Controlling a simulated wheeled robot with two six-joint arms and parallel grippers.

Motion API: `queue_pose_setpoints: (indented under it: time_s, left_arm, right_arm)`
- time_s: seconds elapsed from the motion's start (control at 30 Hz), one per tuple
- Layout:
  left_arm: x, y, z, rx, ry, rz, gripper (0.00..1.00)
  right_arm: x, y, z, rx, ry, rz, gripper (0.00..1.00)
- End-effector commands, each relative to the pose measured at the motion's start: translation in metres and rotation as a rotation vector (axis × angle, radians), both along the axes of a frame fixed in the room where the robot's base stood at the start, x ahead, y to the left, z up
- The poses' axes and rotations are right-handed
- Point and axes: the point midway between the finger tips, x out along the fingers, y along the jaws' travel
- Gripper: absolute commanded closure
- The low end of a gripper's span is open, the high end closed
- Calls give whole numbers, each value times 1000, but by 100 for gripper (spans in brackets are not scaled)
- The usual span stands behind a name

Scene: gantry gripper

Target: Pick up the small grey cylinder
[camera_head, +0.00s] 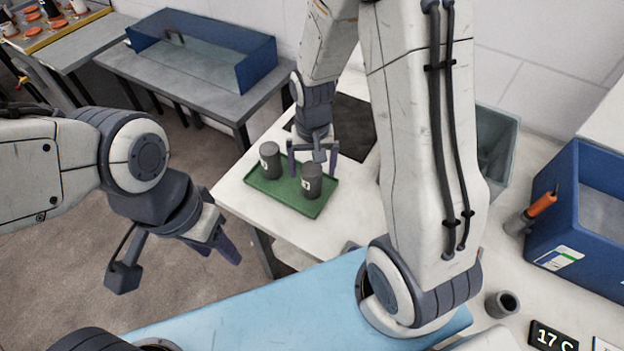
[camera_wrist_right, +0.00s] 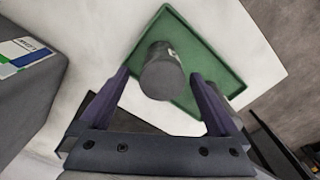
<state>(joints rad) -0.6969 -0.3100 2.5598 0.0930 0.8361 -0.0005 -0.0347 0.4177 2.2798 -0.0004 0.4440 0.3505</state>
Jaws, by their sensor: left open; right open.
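Two dark grey cylinders with white labels stand upright on a green tray (camera_head: 262,189): one at the left (camera_head: 270,161), one at the right (camera_head: 311,182). Another small grey cylinder (camera_head: 502,304), with a dark opening, is on the white surface at the lower right. My right gripper (camera_head: 312,160) is open at the tray, beside the right-hand cylinder. My left gripper (camera_head: 176,262) is open and empty, over the floor side.
A blue bin (camera_head: 570,215) and an orange-handled tool (camera_head: 540,206) are at the right. A grey bin (camera_head: 497,140) stands behind my right arm. A blue tray (camera_head: 265,65) sits on a side table at the back. A light-blue mat (camera_head: 260,310) lies in front.

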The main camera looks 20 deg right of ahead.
Motion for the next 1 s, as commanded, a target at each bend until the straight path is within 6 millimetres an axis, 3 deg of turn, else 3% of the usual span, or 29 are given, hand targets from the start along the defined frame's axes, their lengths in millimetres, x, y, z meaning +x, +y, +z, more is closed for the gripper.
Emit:
queue_pose_setpoints:
  time_s: [0.3, 0.6, 0.63, 0.67, 0.87, 0.9, 1.0]
  left_arm:
    - [0, 0, 2, 0, 0, 0, 50]
    - [0, 0, 2, 0, 0, 0, 50]
    - [0, 0, 2, 0, 0, 0, 50]
    - [0, 0, 2, 0, 0, 0, 50]
    - [0, 0, 2, 0, 0, 0, 50]
    - [0, 0, 2, 0, 0, 0, 50]
    - [0, 0, 2, 0, 0, 0, 50]
  right_arm:
    - [-4, 3, -44, 0, 3, 1, 3]
    - [-3, 3, -50, 0, -1, 1, 3]
    - [-3, 3, -50, 0, -1, 1, 7]
    - [-3, 3, -50, 0, -1, 1, 18]
    - [-3, 3, -50, 0, -1, 1, 95]
    - [-3, 3, -50, 0, -1, 1, 100]
    - [-3, 3, -49, -1, -2, 1, 100]
